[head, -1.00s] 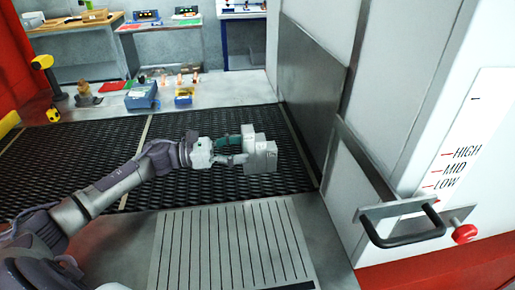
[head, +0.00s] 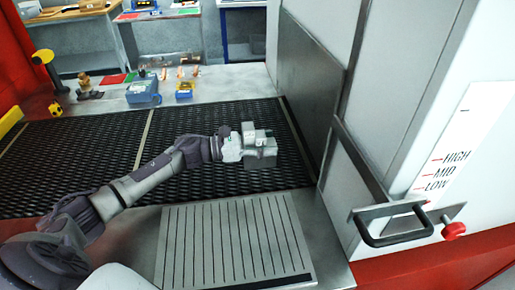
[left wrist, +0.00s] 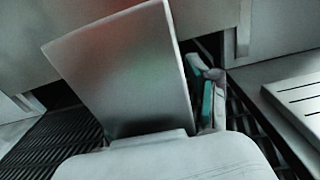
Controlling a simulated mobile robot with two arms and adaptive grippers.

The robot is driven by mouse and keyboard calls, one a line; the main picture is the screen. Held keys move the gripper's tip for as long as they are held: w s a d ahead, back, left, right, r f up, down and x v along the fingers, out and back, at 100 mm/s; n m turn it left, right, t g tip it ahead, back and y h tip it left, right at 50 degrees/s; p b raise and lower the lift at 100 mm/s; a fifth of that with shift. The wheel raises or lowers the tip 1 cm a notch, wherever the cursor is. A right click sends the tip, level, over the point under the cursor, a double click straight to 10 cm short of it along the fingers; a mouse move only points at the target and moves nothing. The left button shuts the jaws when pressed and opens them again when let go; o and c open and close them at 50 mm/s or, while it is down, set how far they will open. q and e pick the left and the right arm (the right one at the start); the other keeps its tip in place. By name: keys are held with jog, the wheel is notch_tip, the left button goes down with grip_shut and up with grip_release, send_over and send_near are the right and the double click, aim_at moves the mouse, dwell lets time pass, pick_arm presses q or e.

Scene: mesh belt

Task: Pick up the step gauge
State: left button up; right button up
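The step gauge, a grey stepped block (head: 262,153), stands on the black mesh belt near the grey panel on the right. My left gripper (head: 247,144) reaches it from the left, with its hand close against the block and its fingers mostly hidden there. In the left wrist view a broad grey face (left wrist: 130,75), which looks like the gauge, fills the middle. A left gripper finger with a teal pad (left wrist: 207,100) shows just right of it; the other finger is hidden. I cannot tell whether the fingers press on the block. My right gripper is not in view.
The mesh belt (head: 75,155) is clear left of my arm. A slotted grey plate (head: 232,245) lies in front. The panel (head: 312,95) and a black door handle (head: 395,228) stand right. A blue box (head: 143,91) and small items sit behind the belt.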

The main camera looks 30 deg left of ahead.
pick_arm(q)
grip_shut()
jog(key=shift+r, duration=0.15)
